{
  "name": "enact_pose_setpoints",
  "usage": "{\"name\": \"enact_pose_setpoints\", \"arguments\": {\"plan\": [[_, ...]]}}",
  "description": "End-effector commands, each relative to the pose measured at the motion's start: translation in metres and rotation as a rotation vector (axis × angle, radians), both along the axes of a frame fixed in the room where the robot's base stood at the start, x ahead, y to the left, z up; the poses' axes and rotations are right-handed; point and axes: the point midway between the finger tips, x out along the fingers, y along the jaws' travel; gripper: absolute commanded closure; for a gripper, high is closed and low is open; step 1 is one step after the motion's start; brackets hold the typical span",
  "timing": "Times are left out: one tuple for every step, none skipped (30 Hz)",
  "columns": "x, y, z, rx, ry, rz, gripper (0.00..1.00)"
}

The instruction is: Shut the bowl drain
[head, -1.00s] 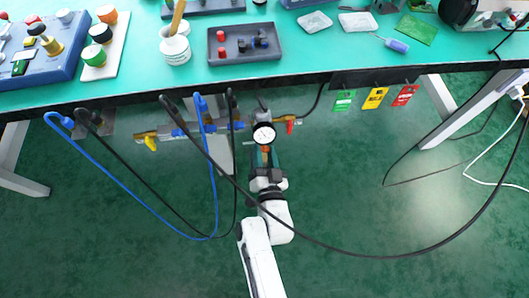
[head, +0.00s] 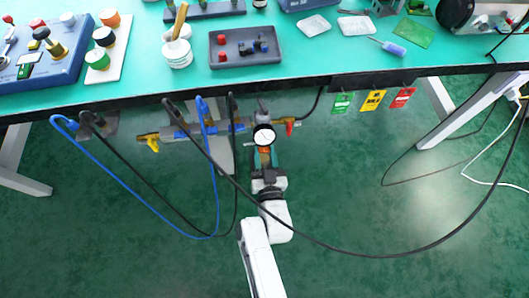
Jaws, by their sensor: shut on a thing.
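A pressure gauge (head: 264,135) with a white dial sits on the air line under the bench's front edge. My gripper (head: 264,158) is just below the gauge in the picture, its fingers shut around a small part there. A bit of orange (head: 264,150) shows at the fingertips. This is where the bowl drain would be, but the fingers and gauge hide most of it, and its turned position cannot be told.
A yellow-handled valve (head: 153,145) and a red-handled valve (head: 290,126) flank the gauge on the line. A blue hose (head: 135,190) and black hoses hang in loops, one black cable crossing near my arm. Green, yellow and red tags (head: 373,100) hang at right.

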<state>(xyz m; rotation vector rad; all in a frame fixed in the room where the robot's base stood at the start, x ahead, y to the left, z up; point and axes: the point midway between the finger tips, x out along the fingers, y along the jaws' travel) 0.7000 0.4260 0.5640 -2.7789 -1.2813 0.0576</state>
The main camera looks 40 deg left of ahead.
Motion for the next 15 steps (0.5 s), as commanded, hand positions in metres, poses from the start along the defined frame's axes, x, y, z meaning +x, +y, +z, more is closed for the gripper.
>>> {"name": "enact_pose_setpoints", "arguments": {"plan": [[0.0004, -0.0007, 0.0002, -0.014, -0.014, -0.002, 0.92], [0.0003, -0.0007, 0.0001, -0.022, -0.026, -0.002, 0.92], [0.0003, -0.0006, 0.0001, -0.031, -0.036, -0.001, 0.92], [0.0003, -0.0005, 0.0002, -0.038, -0.045, -0.001, 0.92], [0.0003, -0.0005, 0.0002, -0.044, -0.052, -0.001, 0.92], [0.0002, -0.0003, 0.0001, -0.051, -0.059, -0.001, 0.92], [0.0002, -0.0003, 0.0001, -0.055, -0.064, -0.001, 0.92], [0.0001, -0.0002, 0.0, -0.059, -0.068, -0.001, 0.92], [0.0001, -0.0002, 0.0, -0.062, -0.073, 0.0, 0.92], [0.0001, -0.0002, 0.0, -0.065, -0.076, 0.0, 0.92], [0.0001, -0.0002, -0.0001, -0.066, -0.078, 0.0, 0.92], [0.0001, -0.0002, -0.0002, -0.068, -0.08, 0.0, 0.92], [0.0, -0.0001, -0.0002, -0.069, -0.081, 0.0, 0.92], [0.0, -0.0001, -0.0002, -0.069, -0.081, 0.0, 0.92], [0.0, -0.0001, -0.0002, -0.069, -0.081, 0.0, 0.92]]}}
